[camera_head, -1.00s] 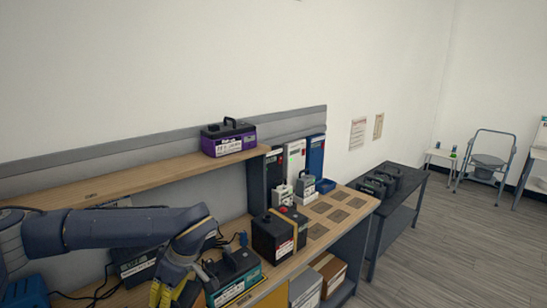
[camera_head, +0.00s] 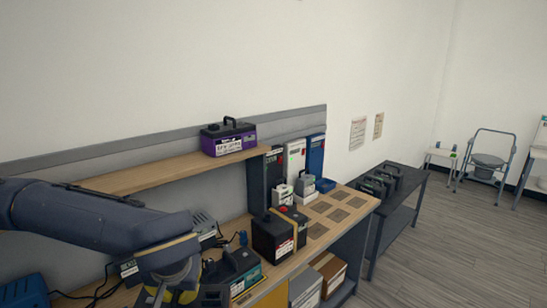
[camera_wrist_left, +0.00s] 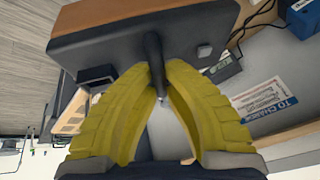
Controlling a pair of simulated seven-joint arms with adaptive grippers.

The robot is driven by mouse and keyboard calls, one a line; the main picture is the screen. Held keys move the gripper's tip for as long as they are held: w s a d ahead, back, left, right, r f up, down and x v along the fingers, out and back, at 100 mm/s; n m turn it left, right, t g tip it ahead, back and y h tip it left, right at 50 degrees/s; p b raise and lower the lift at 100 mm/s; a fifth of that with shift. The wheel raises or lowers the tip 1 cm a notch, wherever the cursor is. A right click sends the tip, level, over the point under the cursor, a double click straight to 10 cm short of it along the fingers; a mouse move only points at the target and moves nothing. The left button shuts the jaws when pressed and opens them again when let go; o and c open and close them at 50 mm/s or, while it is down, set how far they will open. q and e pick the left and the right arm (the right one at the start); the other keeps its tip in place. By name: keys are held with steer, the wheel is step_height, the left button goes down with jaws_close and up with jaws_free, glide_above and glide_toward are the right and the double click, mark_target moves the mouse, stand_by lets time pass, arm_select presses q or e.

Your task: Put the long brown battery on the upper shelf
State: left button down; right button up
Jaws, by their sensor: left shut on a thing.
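In the left wrist view, my left gripper (camera_wrist_left: 160,85) has its yellow fingers shut on the black handle of a long battery (camera_wrist_left: 125,40). That battery has a dark top and a brown side along its far edge. In the head view, my left gripper (camera_head: 170,294) is at the bottom edge, largely hidden by my own arm, and the held battery cannot be made out clearly there. The upper shelf (camera_head: 165,174) is a wooden board. A purple and black battery (camera_head: 228,145) stands at its right end. My right gripper is not in view.
A teal-sided battery (camera_head: 240,268) and a black battery with a yellow strap (camera_head: 272,240) stand on the workbench (camera_head: 352,207). Upright units (camera_head: 294,161) stand right of the shelf. The shelf left of the purple battery looks clear.

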arm_select(q)
steer(key=shift+w+d+r, duration=0.1)
steer(key=shift+w+r, duration=0.15)
steer(key=shift+r, duration=0.1)
steer(key=shift+w+f, duration=0.1)
steer(key=shift+w, duration=0.05)
steer(key=shift+w+d+x, duration=0.15)
steer(key=shift+d+x, duration=0.1)
steer(key=shift+x, duration=0.9)
steer(key=shift+w+d+x, duration=0.1)
steer(key=shift+d+x, duration=0.1)
steer(key=shift+x, duration=0.9)
